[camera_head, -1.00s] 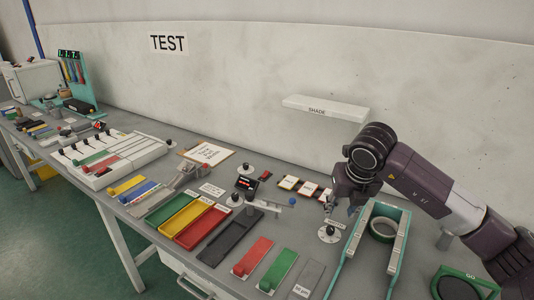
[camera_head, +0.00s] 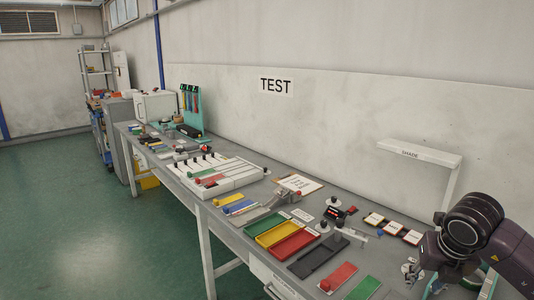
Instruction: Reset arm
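My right arm comes in from the lower right corner of the head view, with its dark ringed wrist over the right end of the workbench (camera_head: 232,222). My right gripper (camera_head: 434,280) hangs below the wrist, small and dark, near a round white disc (camera_head: 411,271) on the bench. Whether its fingers are open or shut does not show clearly. No held object can be made out. A green frame (camera_head: 488,284) is partly hidden behind the arm at the right edge. My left arm and gripper are outside the view.
Green, yellow and red trays (camera_head: 270,233) and a dark tray (camera_head: 318,257) lie left of the gripper. A white slider panel (camera_head: 220,174) is farther left. A shelf marked SHADE (camera_head: 420,153) juts from the wall above the arm. The green floor (camera_head: 90,225) at left is open.

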